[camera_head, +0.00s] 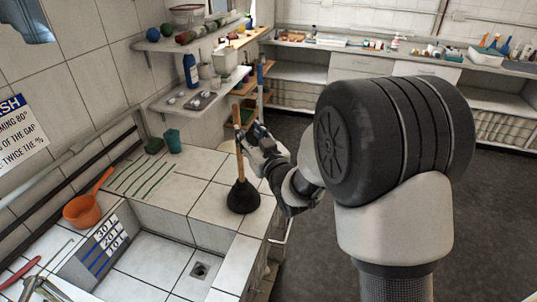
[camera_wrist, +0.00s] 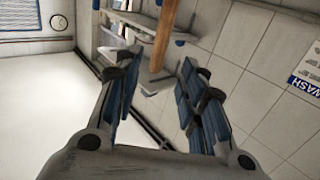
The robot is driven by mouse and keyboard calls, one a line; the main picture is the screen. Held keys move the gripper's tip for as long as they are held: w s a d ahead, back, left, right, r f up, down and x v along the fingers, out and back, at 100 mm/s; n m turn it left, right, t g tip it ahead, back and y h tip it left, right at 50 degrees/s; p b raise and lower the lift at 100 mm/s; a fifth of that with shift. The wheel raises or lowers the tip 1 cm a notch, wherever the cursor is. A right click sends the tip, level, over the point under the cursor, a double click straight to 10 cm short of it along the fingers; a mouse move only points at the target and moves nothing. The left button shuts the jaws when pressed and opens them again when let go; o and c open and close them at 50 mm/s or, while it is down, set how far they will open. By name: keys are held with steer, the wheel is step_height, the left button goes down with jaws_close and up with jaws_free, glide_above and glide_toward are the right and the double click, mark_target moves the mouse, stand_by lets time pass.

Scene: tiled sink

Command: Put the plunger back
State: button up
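The plunger has a wooden handle and a black rubber cup (camera_head: 243,197). It stands about upright on the white tiled counter, right of the sink basin. My gripper (camera_head: 247,137) is at the upper part of the handle in the head view. In the wrist view my gripper (camera_wrist: 158,62) has its blue-padded fingers spread, with gaps on both sides of the wooden handle (camera_wrist: 166,28). The handle's end shows between or just beyond the fingertips; the exact depth is hard to tell. The cup is not visible in the wrist view.
The tiled sink basin (camera_head: 150,262) with a drain lies front left. An orange pot (camera_head: 85,208) and a green cup (camera_head: 173,140) stand on the counter. Wall shelves (camera_head: 200,95) with bottles and dishes are behind the plunger. Dark floor (camera_head: 310,240) lies to the right.

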steer(key=s+d+r+m+g+h, duration=0.2)
steer(key=s+d+g+h, duration=0.1)
steer(key=s+d, duration=0.4)
steer(key=s+d+r+m+g+h, duration=0.1)
steer(key=s+d+g+h, duration=0.25)
steer(key=s, duration=0.55)
steer(key=s+d+f+g, duration=0.1)
steer(key=s+g, duration=0.1)
steer(key=s, duration=1)
steer(key=s+d+f+m+g, duration=0.1)
steer(key=s+d+f+g, duration=0.1)
steer(key=s, duration=1)
steer(key=shift+s+f+g, duration=0.15)
steer(key=shift+f+g, duration=0.05)
steer(key=shift+g, duration=0.55)
steer(key=shift+a, duration=0.1)
steer(key=shift+c, duration=0.4)
